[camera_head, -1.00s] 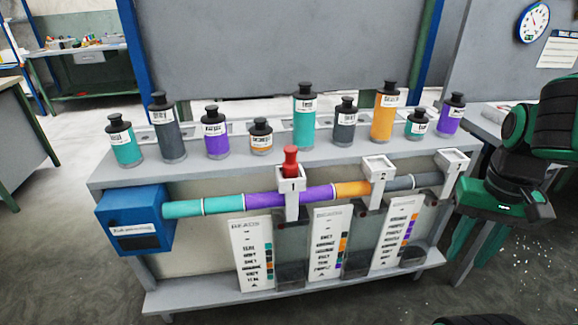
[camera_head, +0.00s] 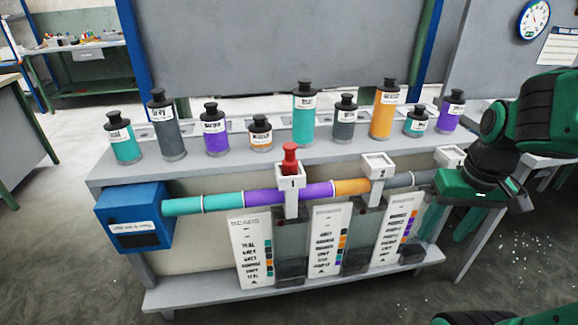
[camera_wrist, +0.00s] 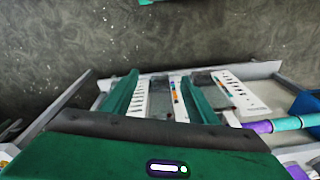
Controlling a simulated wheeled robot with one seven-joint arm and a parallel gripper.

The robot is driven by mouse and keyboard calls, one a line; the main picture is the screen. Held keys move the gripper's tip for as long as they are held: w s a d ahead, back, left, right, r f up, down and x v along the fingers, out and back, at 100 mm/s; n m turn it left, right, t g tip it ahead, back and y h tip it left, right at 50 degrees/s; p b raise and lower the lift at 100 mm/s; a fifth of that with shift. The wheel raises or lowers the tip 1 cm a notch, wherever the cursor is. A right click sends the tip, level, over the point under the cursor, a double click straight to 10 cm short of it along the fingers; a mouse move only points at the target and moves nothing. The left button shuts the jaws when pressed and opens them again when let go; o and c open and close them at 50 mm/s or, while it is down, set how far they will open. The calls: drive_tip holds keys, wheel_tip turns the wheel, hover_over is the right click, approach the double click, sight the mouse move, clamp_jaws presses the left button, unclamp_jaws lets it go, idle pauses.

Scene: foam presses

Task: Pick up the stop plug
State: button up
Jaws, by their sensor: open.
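The stop plug (camera_head: 290,158) is red with a round knob. It stands upright in the white holder marked 1 (camera_head: 290,183) on the coloured tube, in the middle of the head view. My gripper (camera_head: 450,228) is at the right end of the bench, to the right of the plug and well apart from it, with its fingers pointing down. In the wrist view my gripper (camera_wrist: 155,95) has its two green fingers spread with nothing between them. The red plug does not show clearly in the wrist view.
Holder 2 (camera_head: 377,166) and a third holder (camera_head: 449,157), partly behind my arm, are empty. Several labelled bottles (camera_head: 304,118) line the shelf behind. A blue box (camera_head: 135,218) ends the tube at left. White bead charts (camera_head: 249,255) and clear bins stand below.

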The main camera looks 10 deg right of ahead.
drive_tip(key=w+a+f+n+t+y, duration=0.15)
drive_tip(key=w+a+n, duration=0.25)
drive_tip(key=w, duration=0.5)
drive_tip(key=n+t+y, duration=0.8)
approach(295, 157)
drive_tip(key=shift+g, duration=0.25)
drive_tip(key=x, duration=0.5)
drive_tip(key=shift+w+a+r, duration=0.2)
drive_tip(key=shift+w+a, duration=0.05)
drive_tip(key=shift+h, duration=0.25)
drive_tip(key=x, duration=1)
drive_tip(key=shift+w+a+f, duration=0.1)
drive_tip(key=shift+f, duration=0.1)
clamp_jaws()
drive_tip(key=shift+r, duration=0.1)
